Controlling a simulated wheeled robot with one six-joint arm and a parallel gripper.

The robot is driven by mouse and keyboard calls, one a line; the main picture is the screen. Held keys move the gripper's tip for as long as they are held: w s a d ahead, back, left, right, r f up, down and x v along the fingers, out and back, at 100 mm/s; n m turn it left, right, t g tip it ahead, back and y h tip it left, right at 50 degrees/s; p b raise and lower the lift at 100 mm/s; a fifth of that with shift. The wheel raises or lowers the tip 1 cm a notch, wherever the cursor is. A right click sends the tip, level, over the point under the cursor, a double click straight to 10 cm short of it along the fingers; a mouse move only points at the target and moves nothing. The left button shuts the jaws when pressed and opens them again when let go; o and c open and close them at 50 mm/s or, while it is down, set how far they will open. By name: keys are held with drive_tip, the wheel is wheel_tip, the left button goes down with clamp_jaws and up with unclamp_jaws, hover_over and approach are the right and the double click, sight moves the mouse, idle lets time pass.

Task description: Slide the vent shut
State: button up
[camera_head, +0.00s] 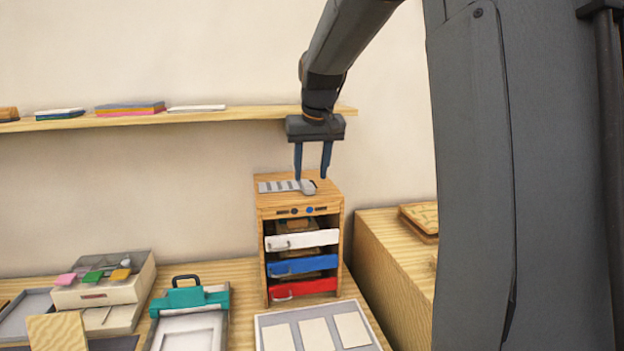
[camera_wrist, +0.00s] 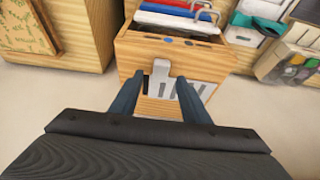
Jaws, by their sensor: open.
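The vent is a grey slotted slide plate (camera_head: 280,186) on top of a small wooden cabinet (camera_head: 262,206). A grey tab (camera_head: 307,187) stands at the plate's right end, with a dark opening just beyond it. In the wrist view the tab (camera_wrist: 161,69) shows ahead of the slotted plate (camera_wrist: 180,90). My gripper (camera_head: 312,178) points down over the cabinet top, its dark blue fingers apart. In the wrist view my gripper (camera_wrist: 158,96) has a finger on each side of the plate near the tab. I cannot tell whether either finger touches it.
The cabinet holds white (camera_head: 302,240), blue (camera_head: 302,266) and red (camera_head: 302,289) drawers. A shelf (camera_head: 230,113) runs along the wall behind. A teal-handled press (camera_head: 190,298), a box with coloured pads (camera_head: 105,292) and a tray (camera_head: 262,320) stand on the table. A wooden block (camera_head: 385,250) stands right.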

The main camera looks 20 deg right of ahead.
sight(309, 186)
drive_tip(key=shift+p+x, duration=0.3)
drive_tip(key=shift+x, duration=1.65)
drive_tip(key=shift+a, duration=0.1)
